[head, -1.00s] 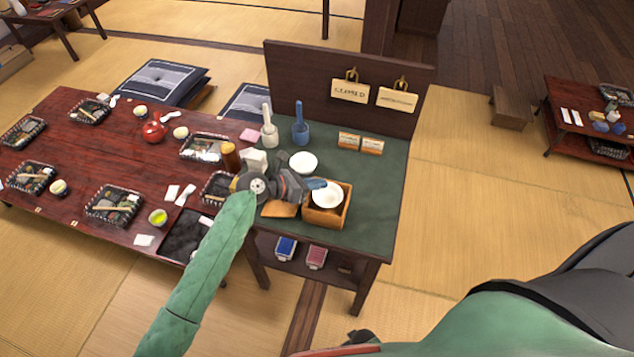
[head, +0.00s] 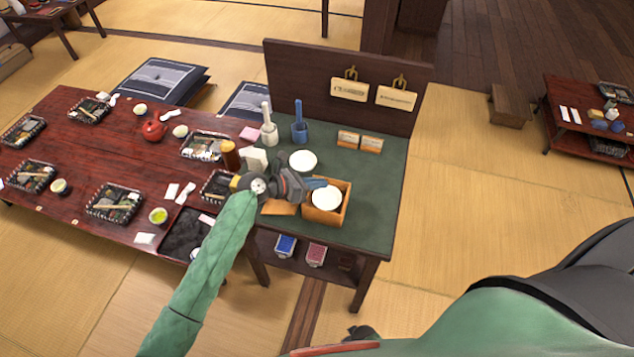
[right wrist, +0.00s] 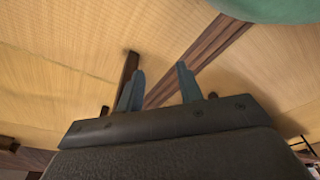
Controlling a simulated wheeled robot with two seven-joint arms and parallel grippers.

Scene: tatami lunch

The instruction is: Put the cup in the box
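The white cup (head: 326,200) shows as a pale round shape within the walls of the small wooden box (head: 343,212) on the green side table. My left gripper (head: 318,184) reaches over the box's left side, its blue fingertips at the cup's upper left edge. The fingers overlap in this view, so I cannot tell whether they grip the cup or stand apart. The cup's underside is hidden by the box. My right gripper (right wrist: 160,90) is open and empty in the right wrist view, with bare floor matting beyond it.
A white round dish (head: 303,161) lies behind the box on the green table (head: 375,185). Blue (head: 300,127) and pale (head: 268,130) utensil holders stand near the tall back board (head: 310,75). A red low table (head: 85,160) with meal trays adjoins on the left. The green table's right part is clear.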

